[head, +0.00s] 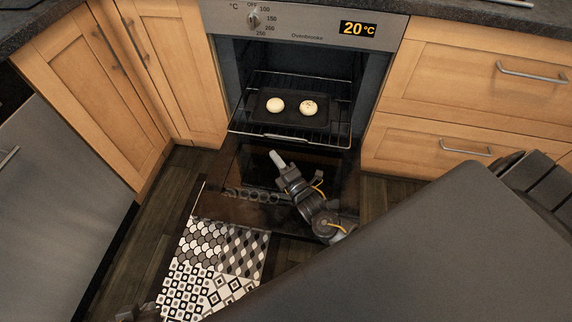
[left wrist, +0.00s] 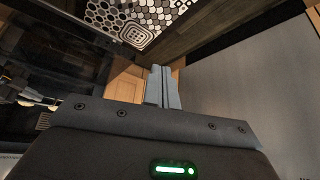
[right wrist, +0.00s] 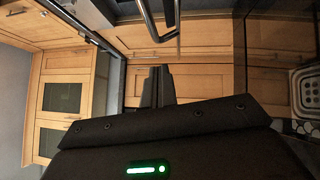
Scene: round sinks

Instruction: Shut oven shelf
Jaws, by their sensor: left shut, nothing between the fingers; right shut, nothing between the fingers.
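The oven shelf is a wire rack (head: 285,137) that sticks out of the open oven cavity over the lowered oven door (head: 225,165). A dark tray (head: 292,119) with two pale buns lies on the rack. My right gripper (head: 277,157) is shut and empty over the open door, just in front of the rack's front edge; I cannot tell if they touch. Its shut fingers show in the right wrist view (right wrist: 157,87). My left gripper (head: 140,313) shows only partly at the bottom left, near the mat. Its fingers are shut and empty in the left wrist view (left wrist: 162,88).
A patterned mat (head: 215,265) lies before the oven door. Wooden cabinets (head: 95,90) stand at left and drawers with metal handles (head: 470,65) at right. A grey appliance front (head: 50,190) stands at far left. My body hides the lower right.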

